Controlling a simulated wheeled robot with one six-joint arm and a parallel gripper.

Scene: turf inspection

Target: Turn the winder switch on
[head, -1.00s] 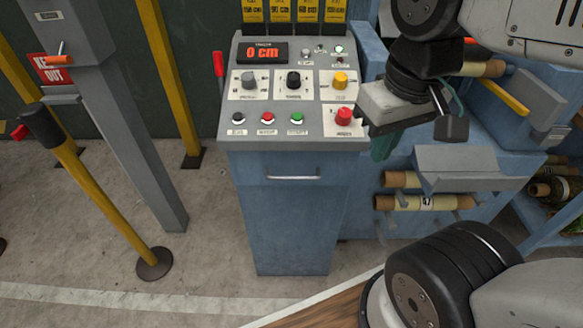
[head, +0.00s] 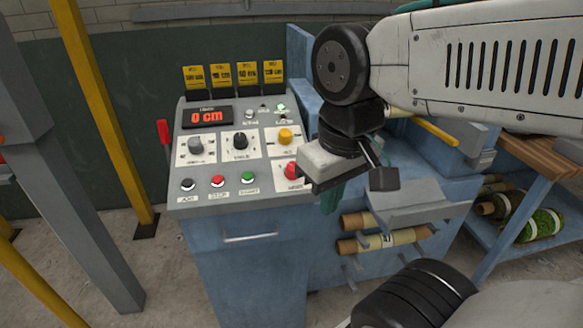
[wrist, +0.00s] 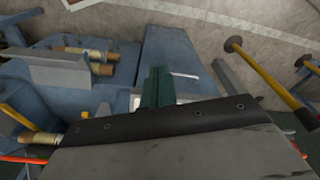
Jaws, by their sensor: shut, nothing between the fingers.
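The control panel (head: 222,152) stands on a blue cabinet in the head view, its display reading 0 cm. It carries a grey knob (head: 196,145), a black knob (head: 240,140), a yellow knob (head: 285,136) and a red knob (head: 291,170). The labels are too small to read surely, so I cannot tell which is the winder switch. My gripper (head: 331,198) is shut and empty, just right of the red knob, with its teal fingers pointing down. Its fingers also show in the wrist view (wrist: 155,88). Any contact with the panel is not clear.
Black, red and green buttons (head: 248,177) line the panel's front edge. Yellow tags (head: 220,76) stand behind it. A red-handled lever (head: 164,132) is at its left. Cardboard rolls (head: 385,241) sit below right. A yellow post (head: 103,120) and a grey column stand left.

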